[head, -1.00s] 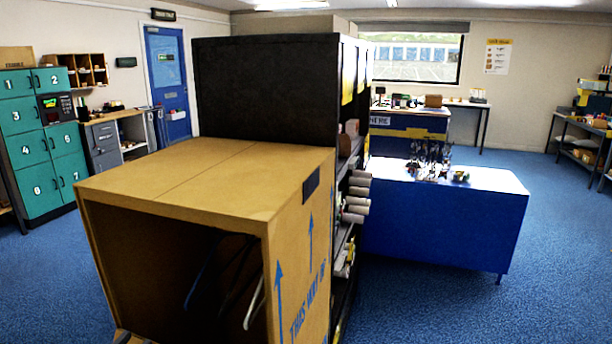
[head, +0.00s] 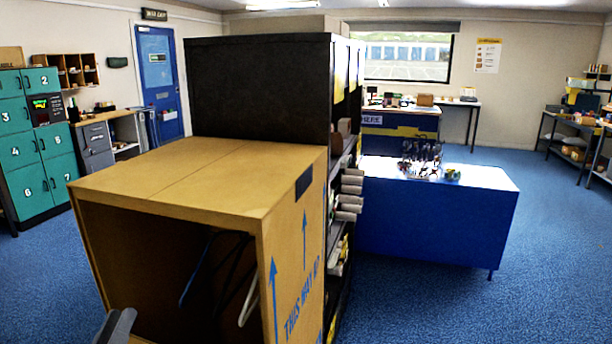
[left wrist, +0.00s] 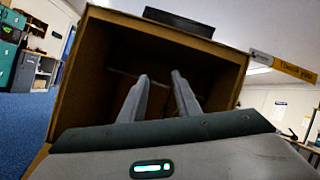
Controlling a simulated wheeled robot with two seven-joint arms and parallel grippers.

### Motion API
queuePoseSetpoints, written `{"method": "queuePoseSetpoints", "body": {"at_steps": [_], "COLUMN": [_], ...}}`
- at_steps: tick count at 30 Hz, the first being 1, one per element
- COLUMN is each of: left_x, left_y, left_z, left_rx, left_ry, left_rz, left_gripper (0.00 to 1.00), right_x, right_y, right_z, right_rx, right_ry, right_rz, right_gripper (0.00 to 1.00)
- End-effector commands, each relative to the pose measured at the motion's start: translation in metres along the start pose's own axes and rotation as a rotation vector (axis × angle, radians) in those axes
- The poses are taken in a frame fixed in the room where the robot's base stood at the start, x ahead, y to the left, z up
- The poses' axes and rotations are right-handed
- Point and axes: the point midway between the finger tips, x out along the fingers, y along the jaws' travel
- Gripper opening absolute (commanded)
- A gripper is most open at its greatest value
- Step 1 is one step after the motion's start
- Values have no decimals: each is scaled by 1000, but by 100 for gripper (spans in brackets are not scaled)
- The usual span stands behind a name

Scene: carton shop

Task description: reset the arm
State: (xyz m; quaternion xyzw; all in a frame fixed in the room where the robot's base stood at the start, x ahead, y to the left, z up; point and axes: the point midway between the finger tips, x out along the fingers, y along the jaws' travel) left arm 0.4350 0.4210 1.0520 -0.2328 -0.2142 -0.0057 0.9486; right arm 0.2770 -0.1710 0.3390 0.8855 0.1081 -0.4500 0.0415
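My left gripper (head: 118,325) shows only as a grey piece at the bottom edge of the head view, in front of the carton's open side. In the left wrist view my left gripper (left wrist: 160,76) has two grey fingers apart with nothing between them. They point toward the dark opening of the tall cardboard carton (left wrist: 80,75). My right gripper is in neither view.
The brown carton (head: 205,175) has hanger-like shapes inside and stands beside a dark shelf unit (head: 260,85) holding rolls. A blue table (head: 435,225) stands to the right, green lockers (head: 30,150) to the left. Blue floor is clear at the right front.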

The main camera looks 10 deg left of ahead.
Motion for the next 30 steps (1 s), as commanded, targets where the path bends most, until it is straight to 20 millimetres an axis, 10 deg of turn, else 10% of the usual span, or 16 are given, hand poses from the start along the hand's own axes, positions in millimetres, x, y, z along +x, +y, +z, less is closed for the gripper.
{"method": "queuePoseSetpoints", "body": {"at_steps": [6, 11, 19, 24, 30], "left_x": [-11, -32, -106, -173, -232], "left_y": [19, 52, 80, 59, 25], "left_z": [12, -16, -135, -214, -262], "left_rx": [-539, -938, -1501, -1696, -1760], "left_ry": [-205, -306, -370, -347, -303], "left_rz": [143, 344, 876, 1271, 1595], "left_gripper": [30, 30, 30, 30, 30], "right_x": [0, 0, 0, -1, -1], "right_y": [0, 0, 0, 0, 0], "right_z": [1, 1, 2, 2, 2], "right_rx": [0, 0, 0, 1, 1], "right_ry": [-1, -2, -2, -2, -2], "right_rz": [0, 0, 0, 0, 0], "right_gripper": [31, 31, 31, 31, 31]}}
